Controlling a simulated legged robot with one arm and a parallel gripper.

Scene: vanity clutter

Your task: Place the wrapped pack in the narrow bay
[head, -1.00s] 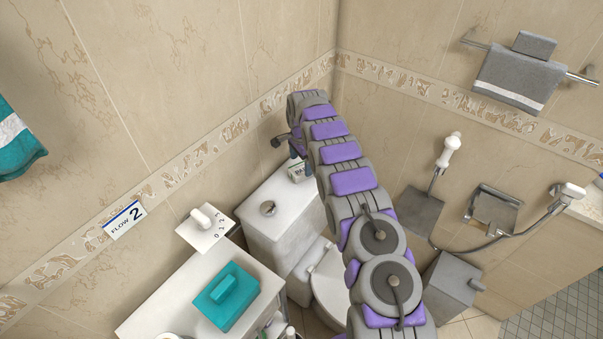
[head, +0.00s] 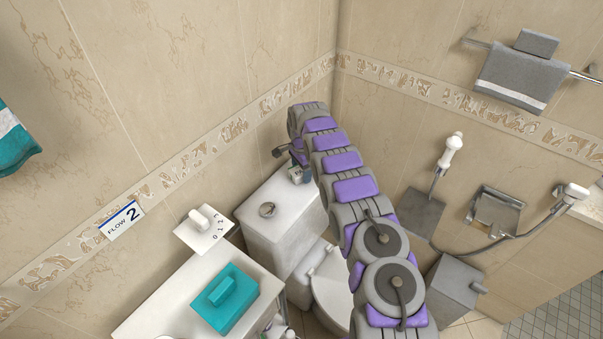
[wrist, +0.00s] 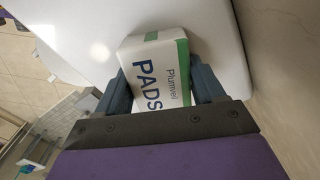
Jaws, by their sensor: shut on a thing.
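The wrapped pack is white and green, lettered "Plumveil PADS", and shows in the wrist view (wrist: 158,78) between the two dark fingers of my gripper (wrist: 160,88). The fingers are shut on its sides. In the head view the pack (head: 295,174) is small and partly covered by my gripper (head: 303,162), over the back right of the white cistern top. Whether it touches that surface I cannot tell. I cannot make out a narrow bay in either view; my arm hides part of the corner.
A toilet (head: 333,285) stands in front. A grey bin (head: 452,290) is at right. Tiled walls meet closely behind my gripper.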

